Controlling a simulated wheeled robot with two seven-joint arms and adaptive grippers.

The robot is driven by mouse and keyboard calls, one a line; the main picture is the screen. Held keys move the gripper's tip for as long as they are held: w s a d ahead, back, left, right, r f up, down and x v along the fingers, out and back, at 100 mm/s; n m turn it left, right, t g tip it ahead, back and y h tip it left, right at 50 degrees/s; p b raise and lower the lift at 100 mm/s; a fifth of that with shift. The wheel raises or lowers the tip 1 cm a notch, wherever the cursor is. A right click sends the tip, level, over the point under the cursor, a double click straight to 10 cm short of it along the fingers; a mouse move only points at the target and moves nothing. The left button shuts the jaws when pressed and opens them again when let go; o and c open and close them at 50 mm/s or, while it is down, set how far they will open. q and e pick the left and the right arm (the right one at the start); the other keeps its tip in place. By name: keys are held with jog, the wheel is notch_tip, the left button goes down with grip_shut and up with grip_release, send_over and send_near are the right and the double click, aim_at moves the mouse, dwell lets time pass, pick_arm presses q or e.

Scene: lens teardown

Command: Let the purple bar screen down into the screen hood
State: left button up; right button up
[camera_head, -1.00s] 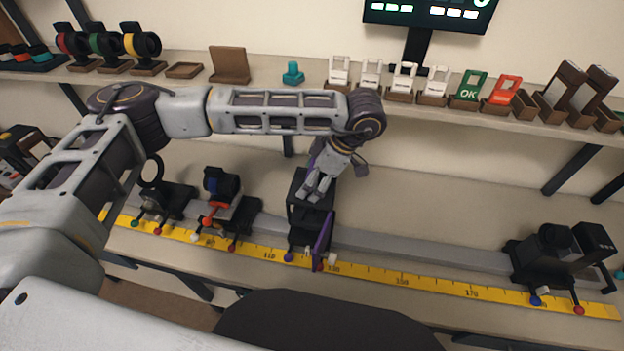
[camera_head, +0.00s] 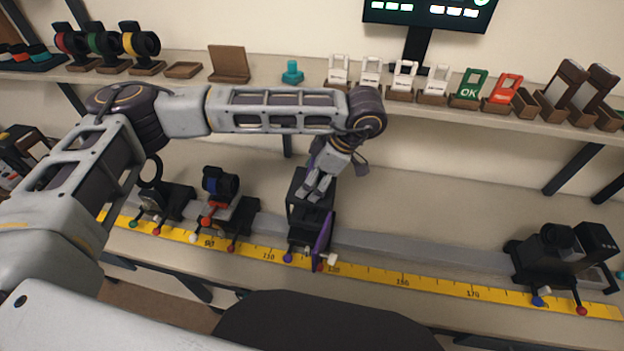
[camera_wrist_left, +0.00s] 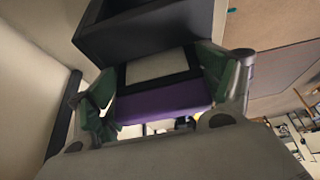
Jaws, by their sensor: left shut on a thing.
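The purple bar screen (camera_wrist_left: 165,101) shows in the left wrist view as a purple bar with a pale, dark-framed panel. My left gripper (camera_wrist_left: 167,88) is shut on it, with a green-padded finger at each end. The dark screen hood (camera_wrist_left: 150,32) lies just beyond the panel. In the head view the hood (camera_head: 303,216) stands on the rail, and my left gripper (camera_head: 316,194) points down at its top. The screen is mostly hidden by the fingers there. I cannot tell how far its lower edge is inside the hood. My right gripper is out of view.
A purple upright piece (camera_head: 322,240) stands at the hood's front right. A blue-ringed lens holder (camera_head: 220,184) is on the rail to the left, and a dark camera-like unit (camera_head: 556,250) is far right. A yellow scale (camera_head: 400,281) runs in front. Several holders line the shelf (camera_head: 300,80) behind.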

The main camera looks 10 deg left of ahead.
pick_arm(q)
jog(key=shift+s+f, duration=0.2)
jog(key=shift+f, duration=0.45)
jog(key=o, duration=0.8)
jog(key=shift+o, duration=2.2)
jog(key=shift+w+f, duration=0.15)
jog(key=shift+w, duration=0.15)
jog(key=shift+d+r, duration=0.1)
jog(key=shift+r, duration=0.1)
jog(key=shift+w+d+r, duration=0.15)
jog(key=shift+d+r, duration=0.15)
jog(key=shift+r, duration=0.35)
jog(key=v, duration=1)
jog(key=shift+r, duration=0.2)
